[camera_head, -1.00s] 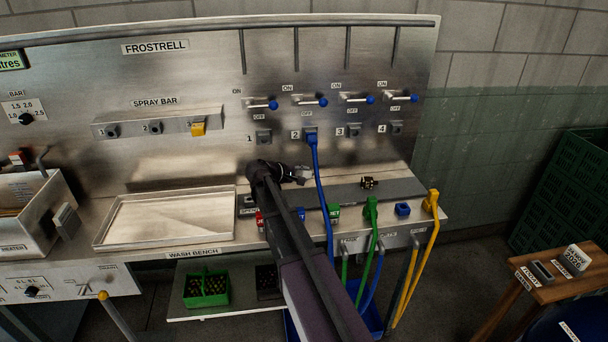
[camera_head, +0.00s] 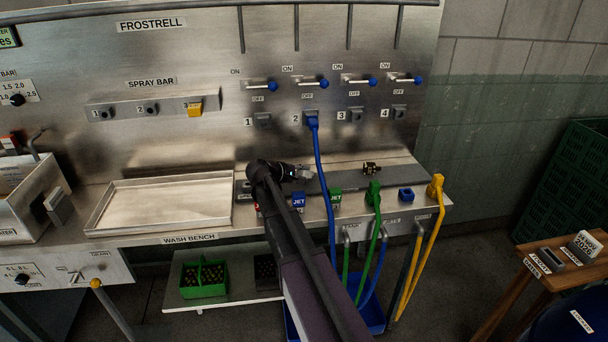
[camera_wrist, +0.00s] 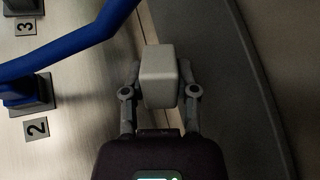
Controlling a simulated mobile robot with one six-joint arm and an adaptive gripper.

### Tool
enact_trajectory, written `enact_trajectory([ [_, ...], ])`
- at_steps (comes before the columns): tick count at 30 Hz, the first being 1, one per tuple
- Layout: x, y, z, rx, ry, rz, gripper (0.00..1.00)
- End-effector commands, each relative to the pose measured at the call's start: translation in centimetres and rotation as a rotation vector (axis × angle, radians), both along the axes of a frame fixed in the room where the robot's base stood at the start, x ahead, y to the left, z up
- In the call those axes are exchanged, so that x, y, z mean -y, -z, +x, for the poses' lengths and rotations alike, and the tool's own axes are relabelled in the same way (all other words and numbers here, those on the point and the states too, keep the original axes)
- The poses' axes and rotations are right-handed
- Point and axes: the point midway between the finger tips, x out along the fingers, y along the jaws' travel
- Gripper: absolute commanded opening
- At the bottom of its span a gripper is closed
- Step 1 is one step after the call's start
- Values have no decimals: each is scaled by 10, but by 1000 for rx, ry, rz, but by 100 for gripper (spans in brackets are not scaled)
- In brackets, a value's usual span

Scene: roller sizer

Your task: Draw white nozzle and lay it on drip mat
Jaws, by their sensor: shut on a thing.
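My gripper (camera_head: 300,173) hangs over the back of the wash bench, below outlet 2. In the wrist view my gripper (camera_wrist: 160,82) is shut on a pale, off-white block, the white nozzle (camera_wrist: 158,68), with one finger on each side. The nozzle shows small and pale at my fingertips in the head view (camera_head: 307,173). A dark grey strip, which looks like the drip mat (camera_head: 340,181), runs along the back of the bench under my gripper. Whether the nozzle touches it, I cannot tell. A dark surface (camera_wrist: 225,90) lies right of the nozzle in the wrist view.
A blue hose (camera_head: 322,185) hangs from outlet 2, just right of my gripper. A dark and brass fitting (camera_head: 371,168) lies on the strip. A shallow tray (camera_head: 160,204) is at left.

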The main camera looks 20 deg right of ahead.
Motion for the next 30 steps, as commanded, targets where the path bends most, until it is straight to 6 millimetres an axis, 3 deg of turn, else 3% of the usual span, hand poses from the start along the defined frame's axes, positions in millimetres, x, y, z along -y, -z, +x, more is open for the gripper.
enact_trajectory([
  [8,1,0,0,0,1,0,0],
  [9,1,0,0,0,1,0,44],
  [12,1,0,0,0,1,0,74],
  [13,1,0,0,0,1,0,78],
  [30,2,0,0,0,2,0,78],
])
